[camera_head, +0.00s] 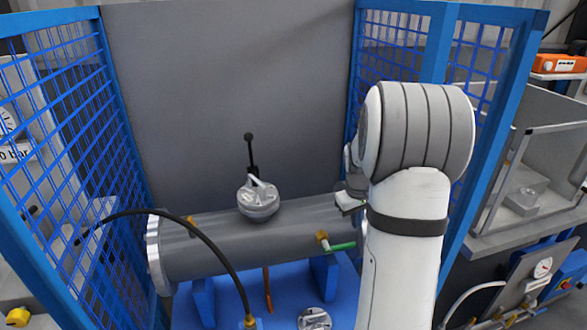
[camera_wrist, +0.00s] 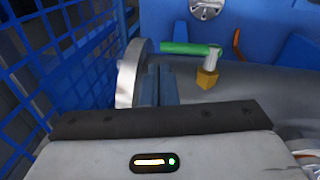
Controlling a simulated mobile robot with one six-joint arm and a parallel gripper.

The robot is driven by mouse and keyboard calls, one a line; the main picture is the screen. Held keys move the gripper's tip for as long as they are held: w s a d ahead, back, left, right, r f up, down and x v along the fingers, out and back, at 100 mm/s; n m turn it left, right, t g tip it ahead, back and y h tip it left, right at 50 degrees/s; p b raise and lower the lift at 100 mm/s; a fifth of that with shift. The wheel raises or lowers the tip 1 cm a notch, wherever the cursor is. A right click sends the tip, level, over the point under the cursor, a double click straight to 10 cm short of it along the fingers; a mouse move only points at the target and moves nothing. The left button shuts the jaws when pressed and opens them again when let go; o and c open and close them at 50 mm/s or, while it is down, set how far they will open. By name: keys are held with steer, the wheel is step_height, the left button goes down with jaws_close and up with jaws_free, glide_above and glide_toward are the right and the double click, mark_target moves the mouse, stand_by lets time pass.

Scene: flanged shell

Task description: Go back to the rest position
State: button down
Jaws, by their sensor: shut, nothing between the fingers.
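My gripper (camera_wrist: 157,72) shows in the wrist view with its two dark fingers together and nothing between them. It is close to the shell's flange (camera_wrist: 130,80); I cannot tell whether they touch. In the head view my white arm hides most of the gripper, near the right end of the grey flanged shell (camera_head: 230,240). The shell lies on blue supports. A silver valve with a black lever (camera_head: 258,198) stands on top of it. A brass fitting with a green handle (camera_head: 342,246) is on its side, and it also shows in the wrist view (camera_wrist: 190,48).
Blue mesh fences (camera_head: 65,130) stand left and right, with a grey panel (camera_head: 230,90) behind. A black hose (camera_head: 205,240) arches over the shell's left part. The space above the shell's left half is mostly free.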

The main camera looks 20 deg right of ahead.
steer(key=s+a+r+p, duration=0.2)
steer(key=s+a+r, duration=0.4)
steer(key=a+r, duration=0.5)
steer(key=s+a+r+t+y+p, duration=0.1)
steer(key=s+a+r+p, duration=0.1)
steer(key=s+a, duration=1)
steer(key=shift+s+a+t+p, duration=0.3)
steer(key=shift+s+t, duration=0.1)
steer(key=shift+s, duration=0.65)
